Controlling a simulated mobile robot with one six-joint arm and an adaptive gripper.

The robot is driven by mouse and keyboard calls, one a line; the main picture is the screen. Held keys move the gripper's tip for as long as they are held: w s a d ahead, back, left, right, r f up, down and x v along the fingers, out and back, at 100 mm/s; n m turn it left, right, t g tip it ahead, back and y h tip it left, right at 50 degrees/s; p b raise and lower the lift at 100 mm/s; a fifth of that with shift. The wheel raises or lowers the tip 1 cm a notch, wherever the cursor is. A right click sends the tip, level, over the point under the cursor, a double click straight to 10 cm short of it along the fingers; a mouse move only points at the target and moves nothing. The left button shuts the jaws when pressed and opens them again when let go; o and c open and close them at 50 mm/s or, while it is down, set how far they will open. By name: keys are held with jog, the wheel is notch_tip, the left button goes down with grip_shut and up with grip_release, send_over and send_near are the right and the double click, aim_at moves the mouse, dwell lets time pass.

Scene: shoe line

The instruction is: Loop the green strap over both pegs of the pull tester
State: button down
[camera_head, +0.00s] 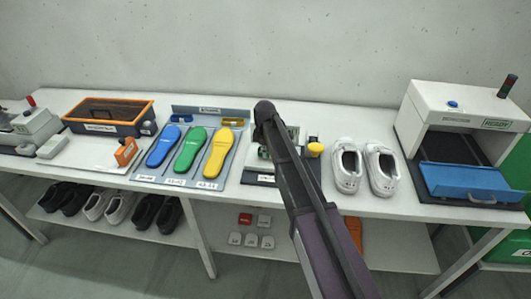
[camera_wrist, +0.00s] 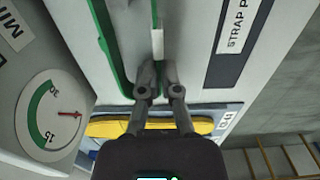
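The pull tester (camera_head: 262,178) stands mid-table in the head view, largely hidden behind my arm. The wrist view shows its dial (camera_wrist: 48,118) with a green band and red needle. A green strap (camera_wrist: 155,14) with a white section (camera_wrist: 157,44) runs down toward my fingertips in the wrist view. A thicker green curve (camera_wrist: 104,40) lies to its left. My gripper (camera_wrist: 158,70) has its fingers close together, one on each side of the strap's line. I cannot tell whether they touch it. I cannot make out either peg.
Blue, green and yellow insoles (camera_head: 219,153) lie on a board left of the tester. White shoes (camera_head: 346,166) stand right of it, then a white machine with a blue tray (camera_head: 463,182). A yellow-topped item (camera_head: 314,149) stands close right of my arm.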

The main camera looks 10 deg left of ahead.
jog(key=shift+f, duration=0.15)
jog(key=c, duration=0.7)
grip_release()
jog(key=shift+r, duration=0.2)
